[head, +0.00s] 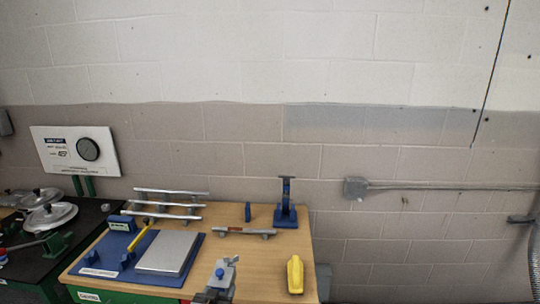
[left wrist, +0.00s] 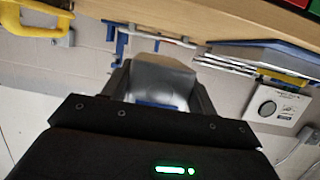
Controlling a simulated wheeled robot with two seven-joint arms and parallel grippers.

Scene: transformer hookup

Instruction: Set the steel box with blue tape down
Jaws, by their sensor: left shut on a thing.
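The steel box with blue tape (head: 226,268) shows at the bottom centre of the head view, in front of the wooden bench top (head: 258,275). My left gripper (head: 219,284) is shut on it. In the left wrist view the grey box (left wrist: 163,78) sits between the two dark fingers of the left gripper (left wrist: 160,88), with a strip of blue tape near the palm. The box looks held up off the bench; the exact height cannot be told. My right gripper is in neither view.
A blue platform with a steel plate (head: 169,251) lies left of the box. A yellow tool (head: 295,274) lies to its right. A metal bar (head: 244,232), a blue stand (head: 286,214) and rails (head: 170,204) are at the back. Bare wood lies between platform and yellow tool.

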